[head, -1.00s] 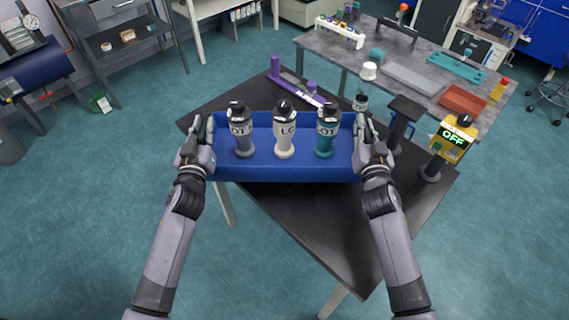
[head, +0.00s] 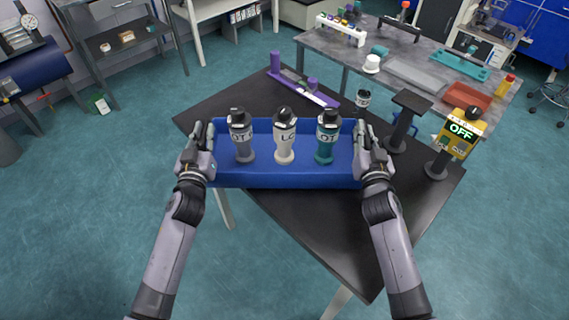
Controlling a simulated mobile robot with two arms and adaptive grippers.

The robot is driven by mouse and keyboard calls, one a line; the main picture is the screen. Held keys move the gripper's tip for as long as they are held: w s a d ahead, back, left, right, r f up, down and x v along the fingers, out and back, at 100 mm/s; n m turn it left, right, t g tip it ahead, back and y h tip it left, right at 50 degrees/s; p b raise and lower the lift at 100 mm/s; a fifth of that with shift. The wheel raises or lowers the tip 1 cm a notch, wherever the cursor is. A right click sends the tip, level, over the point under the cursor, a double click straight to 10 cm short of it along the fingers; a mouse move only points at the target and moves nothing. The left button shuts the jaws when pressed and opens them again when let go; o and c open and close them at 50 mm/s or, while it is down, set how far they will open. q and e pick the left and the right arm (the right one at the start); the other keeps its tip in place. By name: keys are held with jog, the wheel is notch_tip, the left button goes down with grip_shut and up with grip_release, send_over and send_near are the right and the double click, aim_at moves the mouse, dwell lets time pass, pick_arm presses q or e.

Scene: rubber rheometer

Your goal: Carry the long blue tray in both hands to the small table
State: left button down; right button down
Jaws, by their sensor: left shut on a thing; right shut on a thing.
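The long blue tray (head: 285,177) is held level between my two grippers, over the dark small table (head: 335,225). Three bottles stand upright in it: a grey one (head: 241,140), a white one (head: 284,138) and a teal one (head: 326,140). My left gripper (head: 207,145) is shut on the tray's left end. My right gripper (head: 362,145) is shut on its right end. The fingertips are partly hidden by the hands. I cannot tell whether the tray's underside touches the table.
On the dark table stand a purple device (head: 302,88) behind the tray, a small labelled bottle (head: 362,99), a black stand (head: 404,120) and a yellow unit reading OFF (head: 457,134). A grey bench (head: 390,60) with trays stands behind. The table's front part is bare.

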pick_arm(q)
jog(key=c, duration=2.1)
grip_release()
jog(key=shift+a+f, duration=0.1)
jog(key=shift+f, duration=0.2)
pick_arm(e)
jog(key=c, duration=2.1)
grip_release()
jog(key=shift+d+f, duration=0.1)
jog(key=shift+f, duration=0.15)
pick_arm(q)
jog(key=o, duration=0.5)
jog(key=shift+r, duration=0.15)
pick_arm(e)
jog(key=o, duration=0.5)
jog(key=shift+r, duration=0.2)
jog(key=shift+s+f, duration=0.1)
jog(key=shift+s, duration=0.45)
pick_arm(q)
jog(key=s, duration=1.2)
pick_arm(e)
jog(key=s, duration=1.1)
